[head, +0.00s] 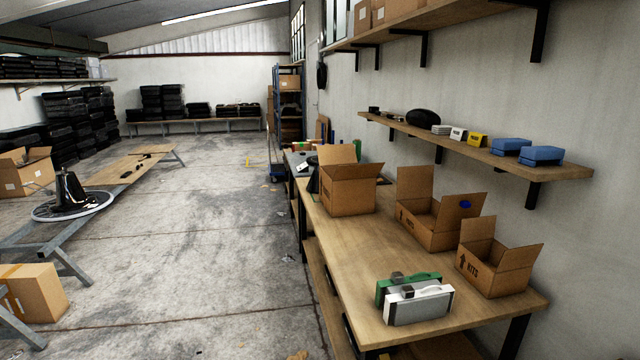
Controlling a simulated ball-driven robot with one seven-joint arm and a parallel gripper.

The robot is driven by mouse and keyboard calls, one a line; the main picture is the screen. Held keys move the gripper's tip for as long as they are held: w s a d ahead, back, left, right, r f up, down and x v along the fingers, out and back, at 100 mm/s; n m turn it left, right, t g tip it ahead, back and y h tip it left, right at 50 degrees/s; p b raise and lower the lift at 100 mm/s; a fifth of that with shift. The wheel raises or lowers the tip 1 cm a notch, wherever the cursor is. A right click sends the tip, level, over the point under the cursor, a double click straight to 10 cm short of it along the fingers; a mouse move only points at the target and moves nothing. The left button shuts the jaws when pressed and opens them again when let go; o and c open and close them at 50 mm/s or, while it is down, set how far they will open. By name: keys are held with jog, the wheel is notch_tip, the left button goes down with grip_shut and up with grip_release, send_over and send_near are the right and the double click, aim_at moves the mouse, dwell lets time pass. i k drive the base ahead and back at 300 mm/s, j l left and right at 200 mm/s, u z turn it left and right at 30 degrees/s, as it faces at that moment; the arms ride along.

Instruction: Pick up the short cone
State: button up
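No thing in the head view is clearly the short cone. A dark, cone-like object (70,192) stands upright in a pale round ring (72,213) at the left, on a trestle. A partly hidden dark shape (313,176), perhaps also tapered, shows behind the open box on the right bench. A small yellow item (249,163) stands far off on the floor, too small to identify. My gripper is not in view.
The right workbench (365,262) holds open cardboard boxes (348,190) and a green and a white case (419,304). A wall shelf (480,150) hangs above it. A cardboard box (35,293) sits lower left. The concrete floor between (190,240) is mostly clear.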

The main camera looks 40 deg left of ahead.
aim_at(313, 186)
jog(key=i+j+u, duration=1.35)
jog(key=i, duration=0.5)
jog(key=i+l+u, duration=0.1)
jog(key=i+u, duration=0.2)
jog(key=i, duration=2.35)
jog(key=i+z, duration=0.25)
jog(key=i, duration=0.2)
jog(key=i+j+z, duration=0.3)
jog(key=i, duration=0.15)
jog(key=i+j+z, duration=0.25)
jog(key=i, duration=0.2)
jog(key=i+j+z, duration=0.25)
jog(key=i, duration=0.15)
